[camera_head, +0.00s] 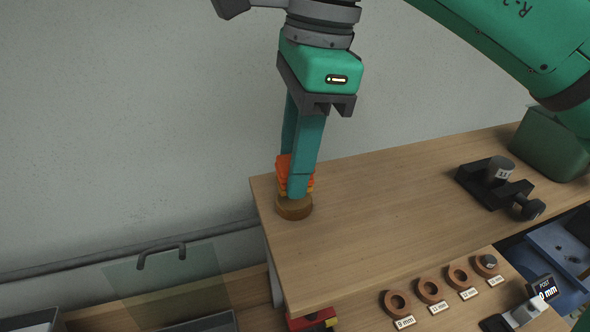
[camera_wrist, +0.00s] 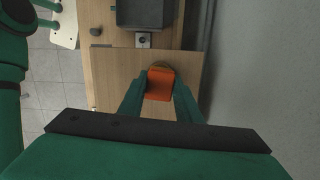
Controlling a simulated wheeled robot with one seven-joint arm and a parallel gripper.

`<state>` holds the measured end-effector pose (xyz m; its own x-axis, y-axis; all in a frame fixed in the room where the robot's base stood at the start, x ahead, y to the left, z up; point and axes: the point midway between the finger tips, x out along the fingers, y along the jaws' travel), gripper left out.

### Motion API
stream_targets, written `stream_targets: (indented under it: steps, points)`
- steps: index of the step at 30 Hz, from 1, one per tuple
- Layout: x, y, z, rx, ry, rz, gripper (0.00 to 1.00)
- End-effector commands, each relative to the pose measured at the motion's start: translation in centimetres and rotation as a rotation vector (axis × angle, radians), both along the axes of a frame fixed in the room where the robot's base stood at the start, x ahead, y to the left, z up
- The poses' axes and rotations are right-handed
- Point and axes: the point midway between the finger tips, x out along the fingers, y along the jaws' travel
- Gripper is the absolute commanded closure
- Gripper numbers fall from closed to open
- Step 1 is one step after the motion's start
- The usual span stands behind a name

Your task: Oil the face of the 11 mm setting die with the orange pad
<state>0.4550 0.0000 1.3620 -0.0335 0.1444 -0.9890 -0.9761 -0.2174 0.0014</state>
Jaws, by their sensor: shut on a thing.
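My gripper (camera_head: 298,190) points down at the left end of the wooden bench and is shut on the orange pad (camera_head: 284,167). The pad shows between the two fingers in the wrist view (camera_wrist: 160,84). Right below it is a round brown wooden stand (camera_head: 294,208); I cannot tell whether the pad still touches it. The stand's edge shows behind the pad in the wrist view (camera_wrist: 161,67). A grey cylindrical die (camera_head: 501,169), apparently marked 11, stands upright in a black clamp (camera_head: 480,182) on the right of the bench, well apart from my gripper.
A row of wooden rings (camera_head: 431,290) with size labels lies along the front; the rightmost holds a small grey piece (camera_head: 487,261). A black device with a "mm" display (camera_head: 541,288) stands at front right. The bench top (camera_head: 390,205) between stand and clamp is clear. A wall is behind.

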Motion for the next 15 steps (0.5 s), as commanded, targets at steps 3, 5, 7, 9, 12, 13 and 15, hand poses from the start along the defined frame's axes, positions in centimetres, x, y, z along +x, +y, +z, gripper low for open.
stream_targets:
  steps: [3,5,7,9,12,13,15]
  points:
    - [0.0,0.0,0.8,-0.001,0.000,0.000,0.87]
    - [0.0,0.0,1.3,0.000,0.000,0.000,0.87]
    - [0.0,0.0,1.8,0.000,-0.001,0.000,0.87]
    - [0.0,0.0,2.2,-0.001,-0.001,0.000,0.87]
    - [0.0,0.0,2.9,0.000,-0.001,0.000,0.87]
    - [0.0,0.0,3.1,0.000,-0.001,0.000,0.87]
    - [0.0,0.0,3.6,0.000,-0.001,0.000,0.87]
